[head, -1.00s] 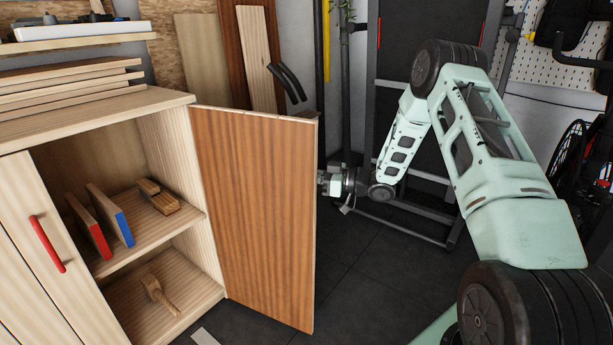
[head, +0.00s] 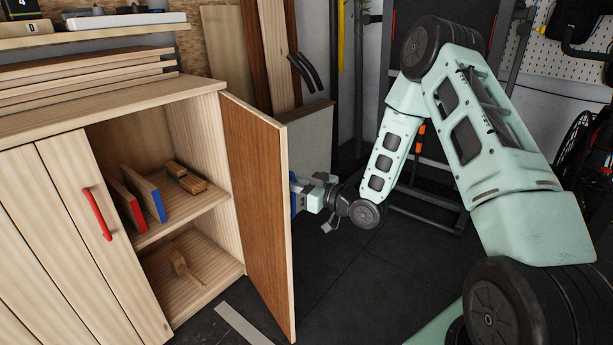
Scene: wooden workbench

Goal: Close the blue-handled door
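The cabinet door (head: 262,205) stands ajar on the right side of the open compartment, with its brown inner face toward me. A bit of its blue handle (head: 293,196) shows past the door's free edge, on the outer side. My gripper (head: 301,194) is at this handle, on the outer side of the door. The fingers are too small and partly hidden, so I cannot tell whether they are closed around the handle or only touch it.
A red-handled door (head: 101,235) to the left is shut. A light strip (head: 246,326) lies on the floor below the door.

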